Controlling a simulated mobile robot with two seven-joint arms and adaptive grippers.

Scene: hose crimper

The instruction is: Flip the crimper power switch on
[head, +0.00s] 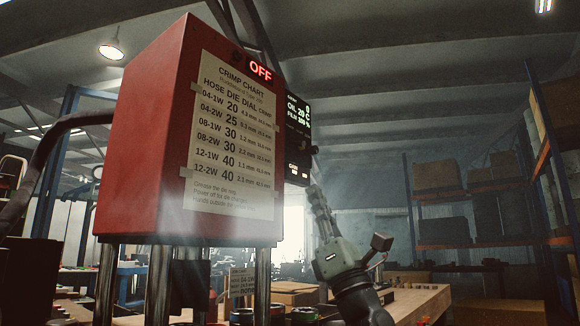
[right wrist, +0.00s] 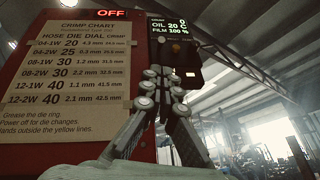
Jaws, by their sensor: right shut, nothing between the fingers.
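The red crimper (head: 150,130) stands upright with a paper crimp chart on its front and a lit red OFF sign (head: 260,70) at its top. I cannot make out the power switch clearly; the fingers cover part of the panel in the right wrist view. My right gripper (head: 315,192) is shut and empty, pointing up just below the panel's lower right corner. Its fingertips (right wrist: 163,73) are in front of the lower panel; contact cannot be told. My left gripper is out of view.
A wooden workbench (head: 425,303) with small parts lies behind and to the right of my right arm. Shelving with boxes (head: 437,175) stands at the far right. A dark thick hose (head: 50,140) curves at the left of the crimper. The space right of the panel is free.

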